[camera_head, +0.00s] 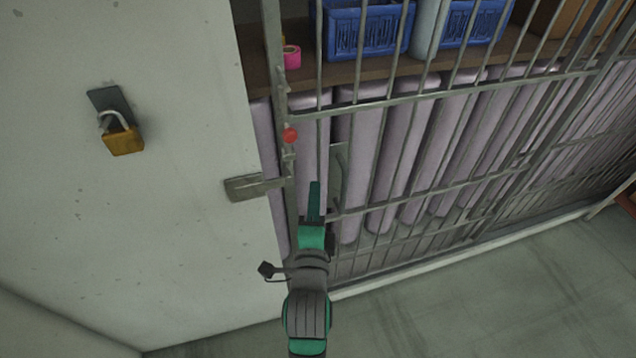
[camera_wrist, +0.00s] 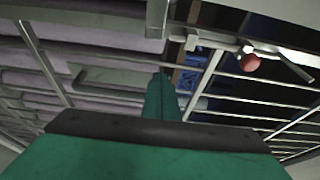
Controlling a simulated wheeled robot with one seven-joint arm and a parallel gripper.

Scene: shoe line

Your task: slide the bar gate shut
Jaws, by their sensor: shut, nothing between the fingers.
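The grey bar gate (camera_head: 410,100) stands in front of shelving. Its left post (camera_head: 277,75) is close to the edge of the white wall, with a narrow strip of purple rolls visible between them. A red knob (camera_head: 290,135) sits on the post, and shows in the wrist view (camera_wrist: 249,62) too. A grey handle (camera_head: 338,170) is just right of my gripper (camera_head: 314,200). My gripper is shut and empty, its green fingers (camera_wrist: 160,97) pointing at the bars beside the handle. I cannot tell whether they touch. A metal latch plate (camera_head: 250,187) reaches from the wall to the post.
A brass padlock (camera_head: 123,140) hangs on the wall at left. Behind the bars are upright purple rolls (camera_head: 360,150), blue crates (camera_head: 370,28) and a pink tape roll (camera_head: 291,56). A pale rail (camera_head: 440,255) runs along the gate's foot. The floor (camera_head: 480,310) in front is clear.

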